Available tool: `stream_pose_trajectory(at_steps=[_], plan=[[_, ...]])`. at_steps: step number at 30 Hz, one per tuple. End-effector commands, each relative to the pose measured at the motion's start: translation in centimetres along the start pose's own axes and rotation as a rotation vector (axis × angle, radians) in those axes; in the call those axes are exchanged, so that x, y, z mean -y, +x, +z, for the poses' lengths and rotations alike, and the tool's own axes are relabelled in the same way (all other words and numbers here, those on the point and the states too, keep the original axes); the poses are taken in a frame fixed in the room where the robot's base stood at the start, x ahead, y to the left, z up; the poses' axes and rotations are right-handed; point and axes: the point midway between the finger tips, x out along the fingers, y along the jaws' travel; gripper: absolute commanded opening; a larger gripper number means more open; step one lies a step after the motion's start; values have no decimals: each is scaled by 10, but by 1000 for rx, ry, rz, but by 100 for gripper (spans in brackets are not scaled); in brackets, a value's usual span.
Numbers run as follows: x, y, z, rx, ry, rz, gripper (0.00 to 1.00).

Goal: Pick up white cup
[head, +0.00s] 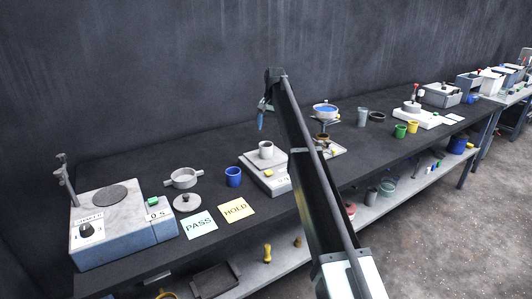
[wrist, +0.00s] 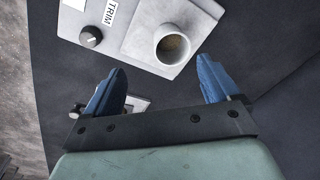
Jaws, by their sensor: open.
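The white cup (head: 266,150) stands upright on a light grey device (head: 270,183) near the middle of the bench. In the wrist view the white cup (wrist: 159,51) is seen from above, with a grey-brown inside, on a raised square plate (wrist: 141,40). My gripper (head: 262,112) hangs above and behind the cup in the head view. In the wrist view my gripper (wrist: 160,83) has its two blue fingers wide apart and nothing between them. The cup lies just beyond the fingertips, between their lines and nearer the right finger.
A blue cup (head: 233,177), yellow HOLD card (head: 237,209) and green PASS card (head: 199,224) lie left of the device. A shaker box (head: 120,230) stands at far left. A stand with a blue-rimmed dish (head: 325,110) is at the right. The wall (head: 150,80) is behind.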

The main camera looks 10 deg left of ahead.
Motion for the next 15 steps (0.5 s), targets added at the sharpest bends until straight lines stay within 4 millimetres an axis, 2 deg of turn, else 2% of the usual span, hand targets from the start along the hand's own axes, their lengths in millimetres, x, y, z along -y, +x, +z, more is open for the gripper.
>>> stream_pose_trajectory(at_steps=[1,4,10,15], plan=[[-19,-4,3,-13,-11,-15,89],[-34,-9,7,-47,-89,-53,89],[-30,-11,17,-109,-297,-106,89],[-22,-12,14,-174,-511,-136,89]])
